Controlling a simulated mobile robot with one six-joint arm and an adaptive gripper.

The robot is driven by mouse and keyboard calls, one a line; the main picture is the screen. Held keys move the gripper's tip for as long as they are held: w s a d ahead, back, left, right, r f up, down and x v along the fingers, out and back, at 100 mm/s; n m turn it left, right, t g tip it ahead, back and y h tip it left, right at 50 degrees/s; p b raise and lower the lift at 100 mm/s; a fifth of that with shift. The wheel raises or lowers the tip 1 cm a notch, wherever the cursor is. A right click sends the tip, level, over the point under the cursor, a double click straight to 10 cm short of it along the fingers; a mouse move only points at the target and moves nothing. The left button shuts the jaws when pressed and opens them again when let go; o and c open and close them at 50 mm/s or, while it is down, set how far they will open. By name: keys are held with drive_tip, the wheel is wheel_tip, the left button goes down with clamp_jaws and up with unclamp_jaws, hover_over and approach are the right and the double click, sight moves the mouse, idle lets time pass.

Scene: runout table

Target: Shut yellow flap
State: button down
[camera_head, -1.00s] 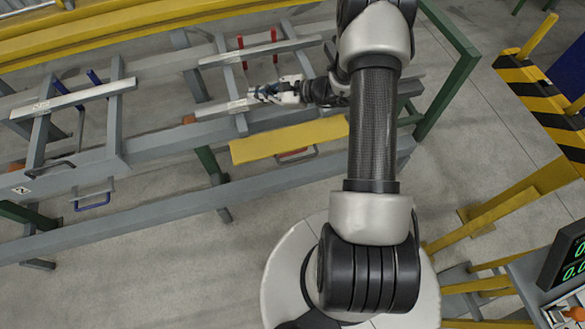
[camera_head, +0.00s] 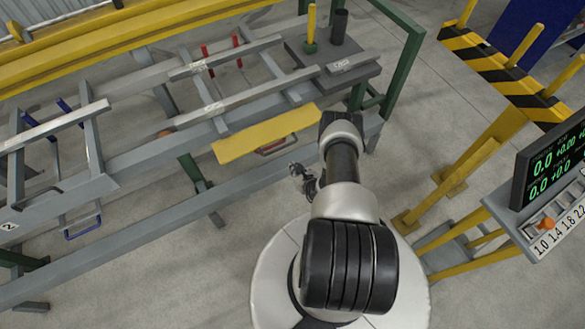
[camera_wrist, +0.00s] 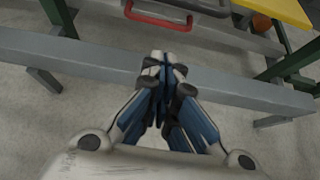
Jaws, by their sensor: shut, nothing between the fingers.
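The yellow flap (camera_head: 266,134) is a flat panel on the near side of the grey runout table. It sticks out toward me, and a red and grey handle (camera_head: 276,146) shows under its near edge. In the wrist view the flap (camera_wrist: 285,10) is at the top right, with the red handle (camera_wrist: 160,14) at the top middle. My gripper (camera_head: 296,168) is shut and empty, apart from the flap, on the near side and lower in the picture. In the wrist view its fingertips (camera_wrist: 163,60) meet in front of the lower grey rail.
A lower grey rail (camera_head: 150,222) runs along the table's near side. A blue handle (camera_head: 82,228) hangs at the left. Green legs (camera_head: 190,170) hold up the frame. Yellow posts (camera_head: 450,165) and a display panel (camera_head: 550,165) stand at the right. Bare floor lies below the rail.

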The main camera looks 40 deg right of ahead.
drive_tip(key=b+x, duration=0.3)
drive_tip(key=x, duration=0.5)
drive_tip(key=shift+w+r, duration=0.15)
drive_tip(key=shift+r, duration=0.9)
drive_tip(key=shift+w+r, duration=0.1)
drive_tip(key=shift+r, duration=1)
drive_tip(key=shift+r+p, duration=0.1)
drive_tip(key=shift+p, duration=0.2)
